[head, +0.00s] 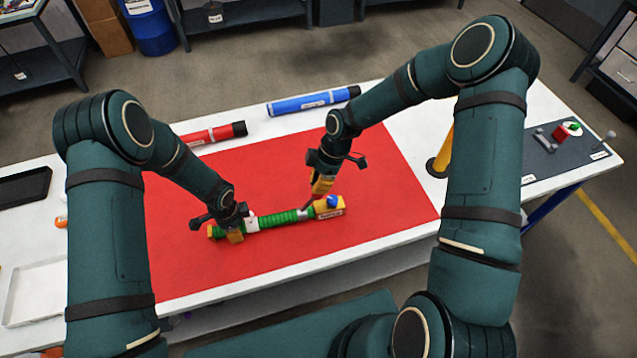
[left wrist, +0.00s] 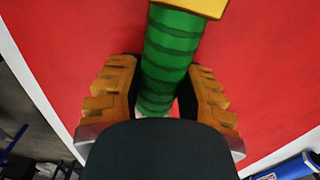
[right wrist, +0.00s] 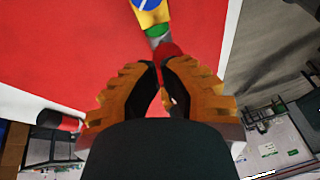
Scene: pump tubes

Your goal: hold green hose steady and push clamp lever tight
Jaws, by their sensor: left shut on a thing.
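The green ribbed hose (head: 278,219) lies across the red mat, with a yellow fitting and blue knob (head: 333,201) at its right end. The left wrist view shows the hose (left wrist: 168,55) between the orange fingers. My left gripper (head: 235,236) is shut on the hose near its left end. A grey clamp band (right wrist: 158,33) shows beside the yellow fitting in the right wrist view. A dark red piece (right wrist: 170,48), seemingly the clamp lever, is just beyond the fingertips. My right gripper (right wrist: 162,66) has its fingertips close together there; contact is unclear.
The red mat (head: 370,165) is mostly clear around the hose. A blue tube (head: 310,100) and a red tube (head: 215,134) lie at the back of the table. A yellow post (head: 442,155) stands at right. A white tray (head: 35,292) is at left.

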